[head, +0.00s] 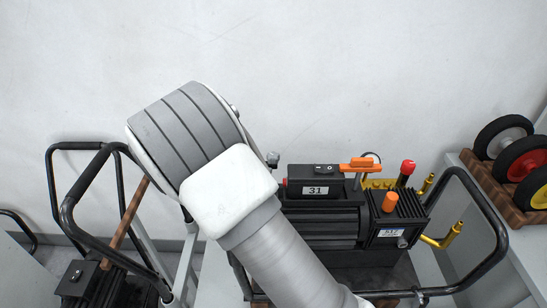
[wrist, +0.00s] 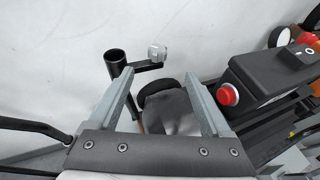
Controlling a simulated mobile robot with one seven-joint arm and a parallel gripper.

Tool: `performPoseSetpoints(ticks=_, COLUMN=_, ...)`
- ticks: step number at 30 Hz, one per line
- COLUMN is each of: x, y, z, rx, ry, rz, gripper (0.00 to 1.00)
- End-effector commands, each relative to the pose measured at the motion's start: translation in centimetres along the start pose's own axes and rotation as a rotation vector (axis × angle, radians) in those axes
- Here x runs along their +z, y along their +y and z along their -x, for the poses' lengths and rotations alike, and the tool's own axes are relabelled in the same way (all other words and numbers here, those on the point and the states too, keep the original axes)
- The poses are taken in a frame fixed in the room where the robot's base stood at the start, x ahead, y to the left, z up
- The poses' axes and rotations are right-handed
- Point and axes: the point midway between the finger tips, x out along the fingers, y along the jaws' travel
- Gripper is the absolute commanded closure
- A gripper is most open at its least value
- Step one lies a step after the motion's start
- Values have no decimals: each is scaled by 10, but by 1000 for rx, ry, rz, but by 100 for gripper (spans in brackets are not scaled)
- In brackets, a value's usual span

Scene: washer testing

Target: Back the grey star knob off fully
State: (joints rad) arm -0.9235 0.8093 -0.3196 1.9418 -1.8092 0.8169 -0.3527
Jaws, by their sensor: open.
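The grey star knob (wrist: 157,53) shows in the wrist view as a small light grey lobed knob at the end of a black arm joined to an upright black tube (wrist: 115,62). In the head view a small grey knob (head: 273,159), seemingly the same one, stands at the left end of the pump numbered 31 (head: 325,190). My gripper (wrist: 158,76) is open and empty. In the wrist view the knob appears just beyond the fingertips, between their lines, with no contact visible. In the head view my arm hides the gripper.
The pump's black housing with a red button (wrist: 228,94) is close to the right finger. A black frame handle (head: 480,215) borders the pump on the right, and another cart (head: 85,280) stands left. Wheels (head: 522,158) sit on a shelf at far right. Bare wall lies behind.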

Motion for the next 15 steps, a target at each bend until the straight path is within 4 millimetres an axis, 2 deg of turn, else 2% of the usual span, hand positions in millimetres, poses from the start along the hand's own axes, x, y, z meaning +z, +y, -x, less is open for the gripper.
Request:
performPoseSetpoints(ticks=3, x=-3, y=0, z=2, rx=22, ry=2, rz=20, gripper=18)
performPoseSetpoints(ticks=7, x=-3, y=0, z=-10, rx=22, ry=2, rz=22, gripper=18)
performPoseSetpoints(ticks=15, x=-3, y=1, z=-65, rx=20, ry=1, rz=22, gripper=18)
